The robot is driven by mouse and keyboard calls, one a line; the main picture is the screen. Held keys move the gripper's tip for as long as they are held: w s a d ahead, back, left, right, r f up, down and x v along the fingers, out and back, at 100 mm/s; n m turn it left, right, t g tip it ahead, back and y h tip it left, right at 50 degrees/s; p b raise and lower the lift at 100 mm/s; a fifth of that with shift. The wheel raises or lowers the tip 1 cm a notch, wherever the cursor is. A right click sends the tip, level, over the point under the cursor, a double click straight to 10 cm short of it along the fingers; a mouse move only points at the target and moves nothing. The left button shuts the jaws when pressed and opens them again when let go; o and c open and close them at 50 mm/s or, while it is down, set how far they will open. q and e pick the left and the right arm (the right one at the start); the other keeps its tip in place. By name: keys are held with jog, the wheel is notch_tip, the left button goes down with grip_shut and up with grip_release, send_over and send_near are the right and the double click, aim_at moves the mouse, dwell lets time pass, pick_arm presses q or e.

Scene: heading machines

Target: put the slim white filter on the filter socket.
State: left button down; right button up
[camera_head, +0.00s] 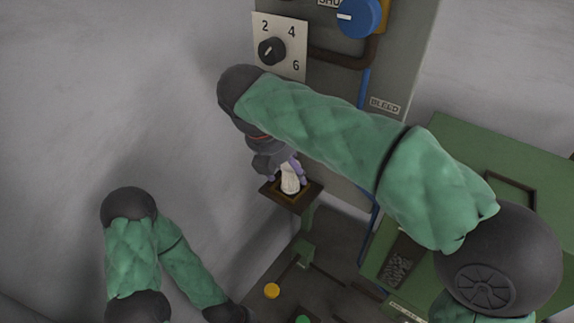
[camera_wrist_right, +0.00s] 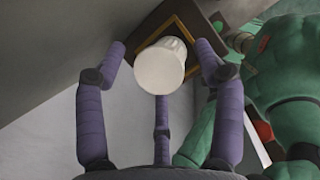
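The slim white filter (camera_head: 290,179) stands at the filter socket (camera_head: 309,199), a dark brown square plate with a gold-coloured inner frame on a green post. In the right wrist view the white filter (camera_wrist_right: 160,70) sits in front of the socket's frame (camera_wrist_right: 196,20); its base is hidden, so I cannot tell how it is seated. My right gripper (camera_head: 287,168) is around the filter from above. In the wrist view its purple fingers (camera_wrist_right: 163,62) are spread, with gaps between the side fingers and the filter. My left arm shows at the lower left, but its gripper is out of the picture.
A grey machine panel with a numbered dial (camera_head: 271,51) and a blue knob (camera_head: 360,17) rises behind the socket. A green cabinet (camera_head: 480,160) stands at the right. A yellow button (camera_head: 271,291) and a green button (camera_head: 303,319) are below.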

jog(key=p+v, duration=0.1)
jog(key=v, duration=1.1)
jog(key=shift+r, duration=0.15)
dwell(1.2)
